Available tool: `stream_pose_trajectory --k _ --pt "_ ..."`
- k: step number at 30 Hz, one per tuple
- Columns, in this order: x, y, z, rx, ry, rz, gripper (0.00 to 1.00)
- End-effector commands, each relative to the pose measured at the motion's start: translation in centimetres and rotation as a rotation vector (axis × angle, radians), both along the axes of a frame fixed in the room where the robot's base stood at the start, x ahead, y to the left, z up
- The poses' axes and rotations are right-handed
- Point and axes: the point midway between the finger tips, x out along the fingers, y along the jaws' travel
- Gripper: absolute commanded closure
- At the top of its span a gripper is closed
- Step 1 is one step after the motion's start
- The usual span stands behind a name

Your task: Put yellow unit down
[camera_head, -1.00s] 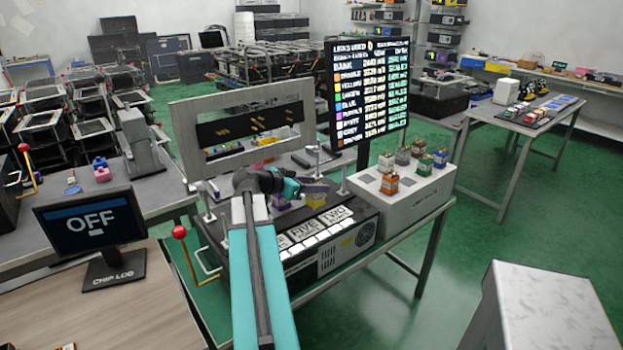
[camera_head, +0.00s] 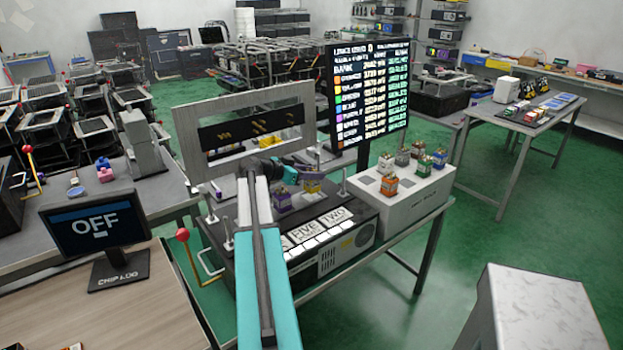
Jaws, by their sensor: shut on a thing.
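The yellow unit (camera_head: 312,186) is a small block with a grey top, at the black machine's top, behind the label plates. My gripper (camera_head: 308,173) is beyond the end of my teal arm, small and partly hidden. It is shut on the yellow unit from above. I cannot tell whether the unit's underside touches the machine top. A purple unit (camera_head: 282,198) stands just left of the yellow one.
White label plates (camera_head: 320,230) line the machine's front. A white box (camera_head: 402,195) with several coloured units stands right, beside a black score screen (camera_head: 368,95). A grey frame (camera_head: 247,130) stands behind. A red-knobbed lever (camera_head: 183,235) and a monitor (camera_head: 97,225) are left.

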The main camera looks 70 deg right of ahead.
Motion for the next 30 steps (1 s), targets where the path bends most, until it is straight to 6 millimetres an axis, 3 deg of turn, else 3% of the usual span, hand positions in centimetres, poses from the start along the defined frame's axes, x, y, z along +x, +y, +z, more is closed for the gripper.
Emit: stream_pose_trajectory --k 6,19,30 --pt "0.6 -1.3 -0.1 0.001 0.001 -0.001 0.89" --pt "0.5 -1.3 -0.3 0.001 0.001 -0.001 0.89" --pt "0.5 -1.3 -3.0 0.001 0.001 -0.001 0.89"
